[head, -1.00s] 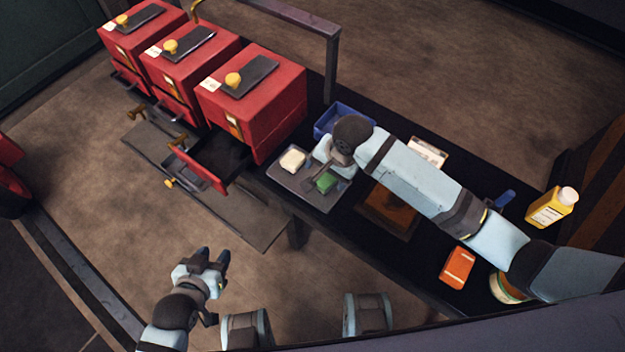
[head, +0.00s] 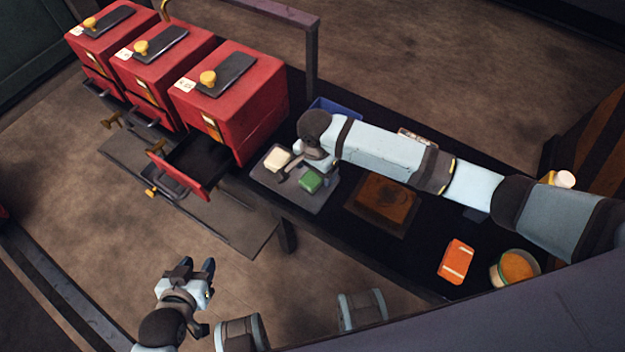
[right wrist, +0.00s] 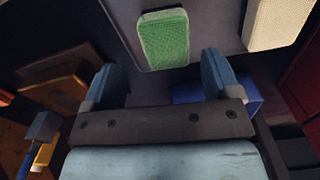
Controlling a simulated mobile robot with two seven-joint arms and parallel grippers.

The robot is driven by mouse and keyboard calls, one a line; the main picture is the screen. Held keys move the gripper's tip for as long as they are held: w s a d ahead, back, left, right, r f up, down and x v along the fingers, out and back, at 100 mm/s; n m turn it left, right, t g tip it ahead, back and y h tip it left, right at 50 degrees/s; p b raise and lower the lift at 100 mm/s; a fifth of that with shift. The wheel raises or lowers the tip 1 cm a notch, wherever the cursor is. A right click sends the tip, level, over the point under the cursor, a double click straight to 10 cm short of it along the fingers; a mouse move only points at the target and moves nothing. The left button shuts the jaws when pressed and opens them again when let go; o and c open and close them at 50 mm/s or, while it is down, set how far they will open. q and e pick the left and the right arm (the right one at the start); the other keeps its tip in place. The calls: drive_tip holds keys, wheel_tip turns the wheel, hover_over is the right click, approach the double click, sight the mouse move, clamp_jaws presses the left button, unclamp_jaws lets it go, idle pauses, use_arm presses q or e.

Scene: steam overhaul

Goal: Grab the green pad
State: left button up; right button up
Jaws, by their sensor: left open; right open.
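The green pad (head: 311,180) lies on a grey tray (head: 322,200) on the dark bench, beside a cream pad (head: 277,159). In the right wrist view the green pad (right wrist: 164,38) is just beyond the open fingers, roughly between their lines, and the cream pad (right wrist: 276,22) is to its right. My right gripper (right wrist: 168,78) is open and empty, and in the head view it is over the tray, partly hidden by its own wrist. My left gripper (head: 196,270) is open and empty, low at the left, away from the bench.
Red cabinets (head: 228,100) stand at the left, the nearest with an open drawer (head: 185,170). A blue bin (head: 335,106) is behind my right wrist. A brown tray (head: 383,203), an orange box (head: 456,261) and a round tub (head: 517,267) are farther right.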

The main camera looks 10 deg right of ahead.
sight(313, 177)
drive_tip(key=f, duration=0.3)
drive_tip(key=f+b, duration=0.1)
drive_tip(key=f, duration=0.1)
drive_tip(key=shift+w+a, duration=0.25)
drive_tip(key=shift+a, duration=0.05)
drive_tip(key=c, duration=1.1)
drive_tip(key=shift+r, duration=0.15)
